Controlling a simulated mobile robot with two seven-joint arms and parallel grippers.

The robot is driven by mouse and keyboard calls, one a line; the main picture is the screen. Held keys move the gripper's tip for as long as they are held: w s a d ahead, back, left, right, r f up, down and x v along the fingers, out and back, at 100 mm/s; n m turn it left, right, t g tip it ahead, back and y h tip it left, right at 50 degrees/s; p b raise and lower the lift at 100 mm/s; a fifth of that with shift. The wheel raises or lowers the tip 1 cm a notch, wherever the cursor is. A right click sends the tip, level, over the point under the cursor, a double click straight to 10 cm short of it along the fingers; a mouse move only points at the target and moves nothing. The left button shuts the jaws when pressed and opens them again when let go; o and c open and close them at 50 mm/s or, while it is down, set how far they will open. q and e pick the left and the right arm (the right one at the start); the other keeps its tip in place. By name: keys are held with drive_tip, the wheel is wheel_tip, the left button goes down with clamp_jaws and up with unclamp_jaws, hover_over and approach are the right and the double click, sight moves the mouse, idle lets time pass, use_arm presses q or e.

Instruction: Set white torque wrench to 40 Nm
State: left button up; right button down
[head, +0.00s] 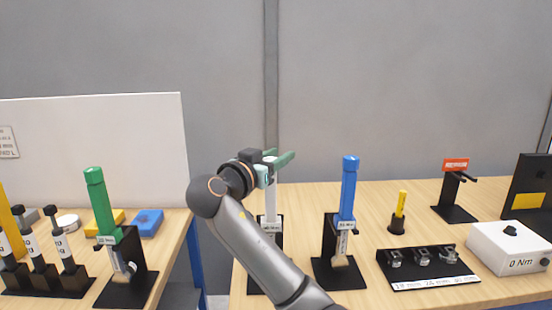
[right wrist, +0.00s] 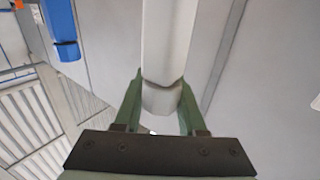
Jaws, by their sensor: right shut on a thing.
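The white torque wrench (head: 271,205) stands upright in a black holder (head: 279,238) on the right-hand table, with a small label low on it that I cannot read surely. My right gripper (head: 281,160) is at the top of its white handle. In the right wrist view the green fingers of my right gripper (right wrist: 160,110) are on both sides of the white handle (right wrist: 168,45) and shut on it. My arm hides part of the wrench's holder in the head view. My left gripper is not in view.
A blue wrench (head: 348,190) stands just right, a green wrench (head: 100,200) on the left table. A black socket tray (head: 428,283), a white box reading 0 Nm (head: 512,250) and a yellow screwdriver-like tool (head: 401,203) are further right. A gap separates the tables.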

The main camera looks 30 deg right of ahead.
drive_tip(key=shift+g, duration=0.3)
drive_tip(key=shift+c, duration=2.3)
unclamp_jaws()
drive_tip(key=b+v, duration=0.2)
drive_tip(key=v, duration=1)
drive_tip(key=shift+s+a, duration=0.2)
